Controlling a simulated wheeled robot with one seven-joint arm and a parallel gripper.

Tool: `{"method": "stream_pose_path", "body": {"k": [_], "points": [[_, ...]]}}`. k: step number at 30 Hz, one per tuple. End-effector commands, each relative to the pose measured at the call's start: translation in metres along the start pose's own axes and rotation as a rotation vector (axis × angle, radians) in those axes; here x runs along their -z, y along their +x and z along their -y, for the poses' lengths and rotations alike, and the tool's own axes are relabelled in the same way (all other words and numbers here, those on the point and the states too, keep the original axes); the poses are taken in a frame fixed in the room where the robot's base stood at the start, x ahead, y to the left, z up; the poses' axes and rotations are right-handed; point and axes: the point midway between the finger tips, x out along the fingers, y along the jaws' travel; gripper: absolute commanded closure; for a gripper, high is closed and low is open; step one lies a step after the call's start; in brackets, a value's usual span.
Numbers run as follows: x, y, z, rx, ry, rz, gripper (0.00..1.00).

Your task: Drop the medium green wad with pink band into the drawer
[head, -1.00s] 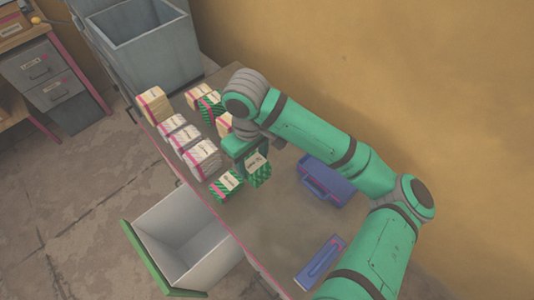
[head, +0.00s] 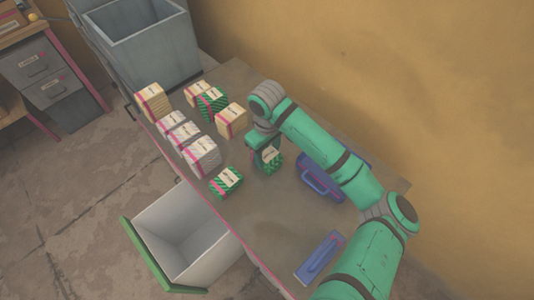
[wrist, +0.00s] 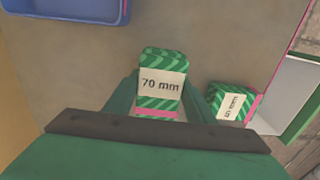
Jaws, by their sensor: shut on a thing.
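My gripper (head: 264,150) is shut on a green striped wad with a pink band (head: 272,157). In the wrist view this wad (wrist: 162,82) sits between my two fingers, with its label reading "70 mm". A second green wad with a pink band (head: 226,184) lies on the table to the left, near the front edge; it also shows in the wrist view (wrist: 231,103). A third green wad (head: 212,103) stands farther back among cream wads. The open drawer (head: 150,255) has white inner walls and a green front, below the table edge, left of and nearer than my gripper.
Cream wads (head: 231,121) and white wads (head: 203,156) stand along the table's left part. A blue box with a handle (head: 318,190) is right of my gripper. A flat blue item (head: 320,256) lies near the front. A grey bin (head: 145,45) stands behind the table.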

Motion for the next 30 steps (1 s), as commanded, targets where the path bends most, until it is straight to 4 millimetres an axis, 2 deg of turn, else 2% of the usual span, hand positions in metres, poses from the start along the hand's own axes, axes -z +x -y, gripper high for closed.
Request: {"method": "stream_pose_path", "body": {"k": [12, 13, 15, 25, 30], "points": [[0.000, 0.006, 0.000, 0.000, 0.000, -0.001, 0.78], [0.000, 0.006, 0.000, -0.001, 0.000, -0.001, 0.48], [0.000, 0.006, 0.000, -0.001, 0.000, -0.001, 0.32], [0.000, 0.005, 0.000, -0.001, 0.000, -0.001, 0.32], [0.001, -0.010, 0.000, 0.000, 0.000, -0.003, 0.32]]}}
